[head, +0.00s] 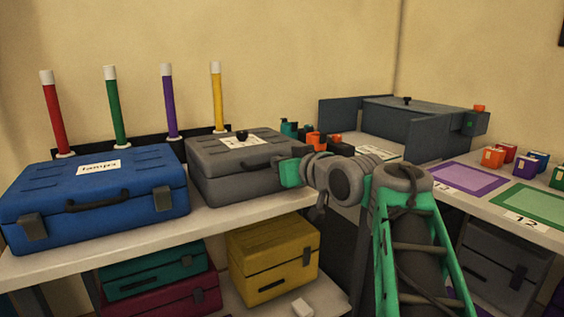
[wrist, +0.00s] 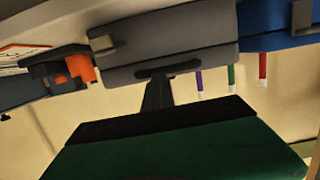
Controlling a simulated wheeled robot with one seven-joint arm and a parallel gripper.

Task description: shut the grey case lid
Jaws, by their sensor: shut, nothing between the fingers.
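The grey case (head: 225,183) stands on the shelf, right of the blue case. Its lid (head: 213,147) lies down over the base, and I see no open gap. A white label and a small dark knob are on top. My gripper (head: 289,173) is at the case's front right side, close to its handle. In the wrist view the grey case (wrist: 185,40) shows at the top, upside down. The shut, empty fingers of my gripper (wrist: 157,88) point at its handle side. Whether they touch it, I cannot tell.
A blue case (head: 120,200) stands close on the left. Several coloured posts stand behind the cases. Small orange and green items (head: 316,139) sit right of the grey case. More cases, one yellow (head: 272,262), are on the lower shelf. A side table with mats is at right.

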